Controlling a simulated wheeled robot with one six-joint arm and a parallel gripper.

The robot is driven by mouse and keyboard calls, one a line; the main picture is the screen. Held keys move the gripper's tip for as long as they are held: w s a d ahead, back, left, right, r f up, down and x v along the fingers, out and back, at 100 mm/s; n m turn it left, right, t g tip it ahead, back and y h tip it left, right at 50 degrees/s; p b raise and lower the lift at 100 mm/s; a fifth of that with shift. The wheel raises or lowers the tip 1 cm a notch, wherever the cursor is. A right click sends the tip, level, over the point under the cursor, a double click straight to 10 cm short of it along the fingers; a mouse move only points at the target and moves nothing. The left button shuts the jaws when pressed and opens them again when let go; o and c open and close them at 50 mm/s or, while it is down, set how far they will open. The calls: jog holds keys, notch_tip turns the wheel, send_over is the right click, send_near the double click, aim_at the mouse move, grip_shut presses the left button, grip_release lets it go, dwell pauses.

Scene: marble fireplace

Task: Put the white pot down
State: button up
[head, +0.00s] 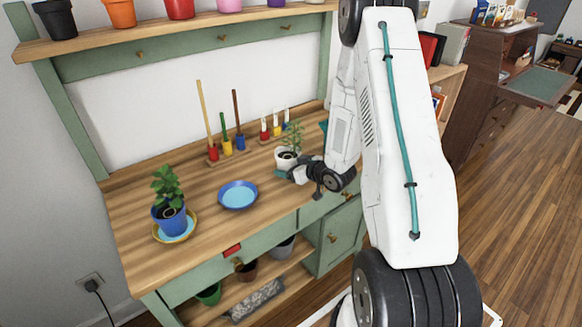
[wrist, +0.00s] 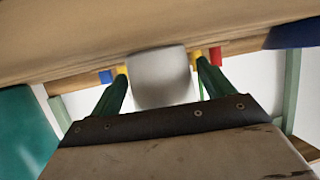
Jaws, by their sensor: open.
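The white pot (head: 287,160) with a green plant stands upright on the wooden bench top (head: 140,205), toward the right in the head view. In the wrist view the white pot (wrist: 160,72) shows pale and plain between two green fingers, against the wood. My gripper (head: 284,173) is open at the near side of the pot; it also shows in the wrist view (wrist: 161,88). Small gaps seem to show beside the pot. Whether a finger touches it I cannot tell. The pot's base is partly hidden by my gripper.
A blue bowl (head: 238,195) lies left of the white pot. A blue potted plant (head: 169,213) stands on a yellow-rimmed saucer (head: 190,228) farther left. Tools in a wooden holder (head: 227,152) stand behind. Bare bench top lies between these things.

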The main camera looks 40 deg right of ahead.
jog(key=shift+r, duration=0.2)
jog(key=v, duration=1.1)
jog(key=shift+s+r, duration=0.25)
jog(key=shift+s, duration=0.05)
jog(key=s+a+r+m+g+h, duration=0.1)
jog(key=s+a+r+g+h, duration=0.2)
jog(key=r, duration=0.5)
jog(key=s+a+r+g+h, duration=0.15)
jog(key=r+g, duration=0.25)
jog(key=r, duration=0.4)
jog(key=s+a+r+g+y, duration=0.1)
jog(key=s+a+r, duration=0.3)
jog(key=s+a, duration=0.4)
jog(key=s+a+r+g+y, duration=0.1)
jog(key=s+a+r+g, duration=0.3)
jog(key=s+a, duration=0.4)
jog(key=s+r, duration=0.1)
jog(key=s, duration=0.3)
jog(key=shift+m, duration=0.4)
